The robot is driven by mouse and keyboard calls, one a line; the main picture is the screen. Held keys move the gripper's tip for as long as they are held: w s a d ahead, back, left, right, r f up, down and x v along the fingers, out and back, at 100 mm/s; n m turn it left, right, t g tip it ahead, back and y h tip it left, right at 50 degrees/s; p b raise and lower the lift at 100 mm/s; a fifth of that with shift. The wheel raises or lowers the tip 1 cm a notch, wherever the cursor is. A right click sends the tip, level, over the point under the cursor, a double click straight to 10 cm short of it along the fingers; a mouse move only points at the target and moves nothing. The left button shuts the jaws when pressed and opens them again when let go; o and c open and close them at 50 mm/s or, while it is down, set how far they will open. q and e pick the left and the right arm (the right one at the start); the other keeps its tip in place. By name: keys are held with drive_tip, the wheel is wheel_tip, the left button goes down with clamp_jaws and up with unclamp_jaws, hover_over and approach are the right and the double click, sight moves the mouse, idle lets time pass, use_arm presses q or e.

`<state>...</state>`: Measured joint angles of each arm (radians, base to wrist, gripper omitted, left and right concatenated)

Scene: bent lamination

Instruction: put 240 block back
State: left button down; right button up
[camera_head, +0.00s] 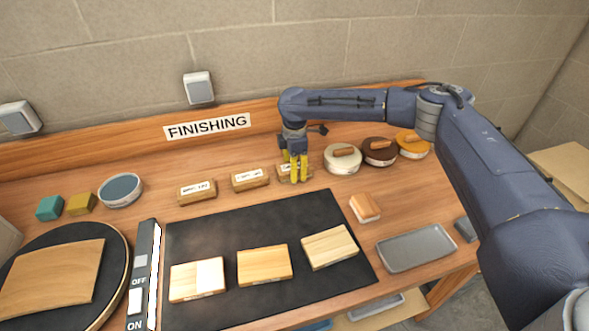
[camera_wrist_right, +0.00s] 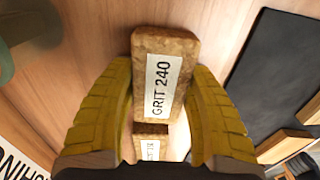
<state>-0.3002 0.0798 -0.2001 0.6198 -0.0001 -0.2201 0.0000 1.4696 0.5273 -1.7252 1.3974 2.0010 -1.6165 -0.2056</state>
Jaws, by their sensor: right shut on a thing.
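The 240 block (camera_wrist_right: 178,62) is a brown cork-like block with a white label reading "GRIT 240". My right gripper (camera_head: 295,172) has its yellow fingers down around this block (camera_head: 306,166) at the right end of a row of blocks behind the black mat. In the right wrist view my right gripper (camera_wrist_right: 165,110) has one finger on each side of the block and is shut on it. Whether the block touches the table is hard to tell. My left gripper is not in view.
Two similar labelled blocks (camera_head: 250,179) (camera_head: 197,192) stand left in the row. Three round tins, the nearest white (camera_head: 342,162), stand to the right. Wooden pieces (camera_head: 264,265) lie on the black mat (camera_head: 225,230). A grey tray (camera_head: 415,250) lies front right.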

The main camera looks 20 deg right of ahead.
drive_tip(key=o, duration=1.1)
drive_tip(key=shift+f, duration=0.1)
wheel_tip(320, 180, up, 12)
drive_tip(key=shift+r, duration=0.15)
